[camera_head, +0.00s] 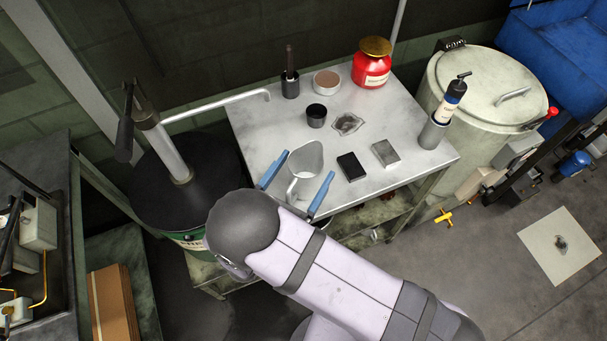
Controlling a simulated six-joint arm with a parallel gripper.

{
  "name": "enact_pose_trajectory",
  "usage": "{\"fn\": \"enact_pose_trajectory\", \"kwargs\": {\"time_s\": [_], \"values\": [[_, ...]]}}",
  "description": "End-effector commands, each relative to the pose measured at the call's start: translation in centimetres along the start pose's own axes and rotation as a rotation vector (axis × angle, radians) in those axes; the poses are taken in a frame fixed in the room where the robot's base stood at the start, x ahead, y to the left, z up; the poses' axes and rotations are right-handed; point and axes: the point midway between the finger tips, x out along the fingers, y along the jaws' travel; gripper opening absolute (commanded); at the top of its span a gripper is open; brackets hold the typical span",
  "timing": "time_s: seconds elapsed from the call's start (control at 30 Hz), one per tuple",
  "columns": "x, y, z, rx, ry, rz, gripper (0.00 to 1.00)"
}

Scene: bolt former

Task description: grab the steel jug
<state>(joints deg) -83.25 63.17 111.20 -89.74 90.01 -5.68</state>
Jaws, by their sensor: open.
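The steel jug (304,160) stands upright on the metal table (388,118), near its front left part. It is grey, with a wide open mouth and a handle on its near side. My gripper (297,181) is open, with one blue finger to the left of the jug and the other to its right. The jug's body lies between or just beyond the fingers; I cannot tell the exact depth. No contact between the fingers and the jug shows. My arm comes from the bottom of the picture and hides the table's front edge there.
Right of the jug lie a black block (351,167) and a grey block (386,153). Behind it stand a small black cup (316,116), a round tin (327,82), a dark pot with a handle (290,84) and a red jar (371,68). A drum with a pump (176,190) is left.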

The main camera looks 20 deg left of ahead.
Motion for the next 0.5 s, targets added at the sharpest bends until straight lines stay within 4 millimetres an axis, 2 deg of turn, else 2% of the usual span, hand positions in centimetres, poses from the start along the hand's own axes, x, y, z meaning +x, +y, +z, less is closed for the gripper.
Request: {"fn": "enact_pose_trajectory", "kwargs": {"time_s": [0.27, 0.47, 0.5], "values": [[0.33, 0.02, -0.04, 0.001, 0.0, 0.0, 0.87], [0.31, 0.02, -0.02, 0.001, 0.0, 0.0, 0.42], [0.31, 0.02, -0.02, 0.001, 0.0, 0.0, 0.38]]}}
